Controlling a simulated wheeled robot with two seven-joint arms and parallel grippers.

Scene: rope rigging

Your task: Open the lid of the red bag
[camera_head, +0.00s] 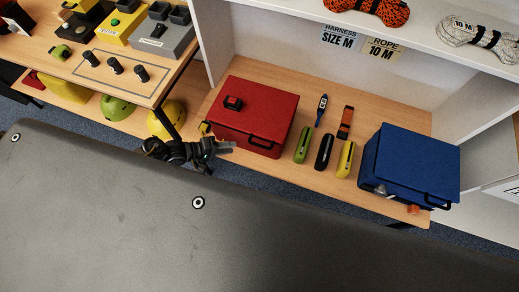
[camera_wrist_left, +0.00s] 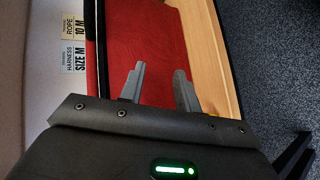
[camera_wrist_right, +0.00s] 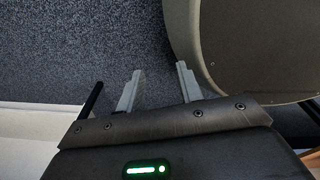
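The red bag (camera_head: 275,104) is a box shape on the wooden shelf, with its lid flat and shut. A black handle (camera_head: 262,142) is on its front side. A small red and black object (camera_head: 233,103) lies on the lid's left part. My left gripper (camera_head: 228,147) is at the bag's front left corner; contact cannot be told. In the left wrist view the left gripper (camera_wrist_left: 158,72) has its fingers apart, with the red surface (camera_wrist_left: 145,35) behind them. My right gripper (camera_wrist_right: 160,72) is open and empty over the blue floor; it is outside the head view.
Green, black and yellow tools (camera_head: 324,152) lie right of the red bag. A blue bag (camera_head: 410,165) stands further right. A table with buzzer boxes (camera_head: 125,25) is at the left, with helmets (camera_head: 117,107) below. My grey base fills the foreground.

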